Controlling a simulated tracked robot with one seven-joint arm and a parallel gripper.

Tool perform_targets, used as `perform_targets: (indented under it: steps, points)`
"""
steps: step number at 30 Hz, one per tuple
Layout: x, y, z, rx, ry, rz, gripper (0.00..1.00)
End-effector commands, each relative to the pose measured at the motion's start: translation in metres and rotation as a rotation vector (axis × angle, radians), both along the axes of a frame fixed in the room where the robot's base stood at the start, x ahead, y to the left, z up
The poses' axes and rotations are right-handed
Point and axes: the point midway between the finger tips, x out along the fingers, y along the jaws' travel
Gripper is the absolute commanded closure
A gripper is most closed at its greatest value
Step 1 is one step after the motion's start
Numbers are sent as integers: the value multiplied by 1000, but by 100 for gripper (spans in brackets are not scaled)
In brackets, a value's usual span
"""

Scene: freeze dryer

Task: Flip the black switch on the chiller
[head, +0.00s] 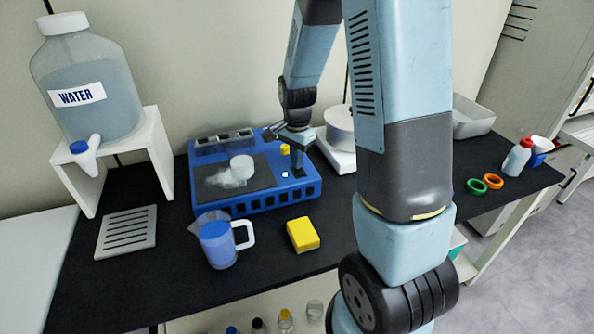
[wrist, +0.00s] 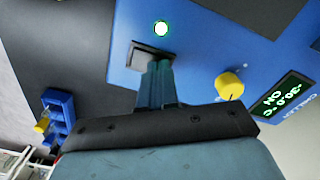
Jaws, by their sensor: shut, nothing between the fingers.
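The blue chiller (head: 255,203) stands on the black bench in the head view. In the wrist view its top panel (wrist: 190,45) shows a black rocker switch (wrist: 140,56), a lit green lamp (wrist: 161,28), a yellow knob (wrist: 229,85) and a display (wrist: 283,95) that appears to read ON and about -30.0 °C, upside down. My gripper (wrist: 158,68) is shut and empty, with its fingertips over or against the switch and hiding part of it. In the head view my gripper (head: 298,171) reaches down to the chiller's right side. I cannot tell if it touches the switch.
A white lidded vessel (head: 242,167) with vapour around it sits on the chiller's dark plate. A blue-filled jug (head: 214,246) and a yellow block (head: 303,234) stand in front. A water tank (head: 88,85) on a white stand is at left. A white device (head: 340,128) stands behind at right.

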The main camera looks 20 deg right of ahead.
Motion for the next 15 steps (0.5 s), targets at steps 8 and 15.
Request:
perform_targets:
  steps: [8,15]
  points:
    - [0,0,1,0,0,0,100]
    - [0,0,16,0,-1,0,100]
